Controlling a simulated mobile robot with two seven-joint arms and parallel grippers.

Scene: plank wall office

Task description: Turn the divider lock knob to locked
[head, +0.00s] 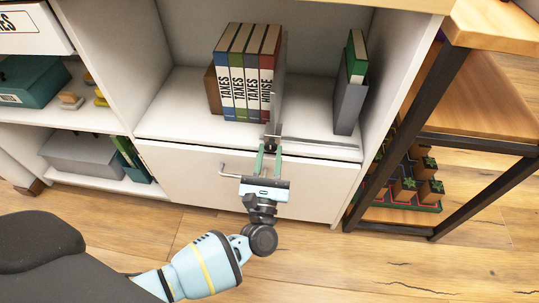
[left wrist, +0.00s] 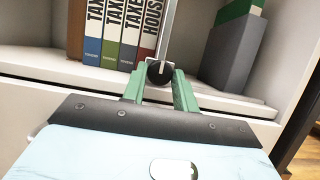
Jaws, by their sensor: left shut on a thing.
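The divider lock knob (head: 271,129) is a small dark round knob at the shelf's front edge, at the foot of the thin grey divider (head: 281,85). In the left wrist view the knob (left wrist: 159,72) shows a pale pointer mark standing about upright. My left gripper (head: 269,150) reaches it from the front, with its green fingers on either side, shut on the knob. The fingertips (left wrist: 160,80) hide the knob's lower sides. I cannot read any lock label. My right gripper is in neither view.
Several upright books (head: 246,75) stand left of the divider. A green book and grey box file (head: 350,105) stand to the right. A metal rail (head: 318,143) runs along the shelf front. A drawer handle (head: 238,171) juts out below. A wooden rack (head: 450,140) stands at right.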

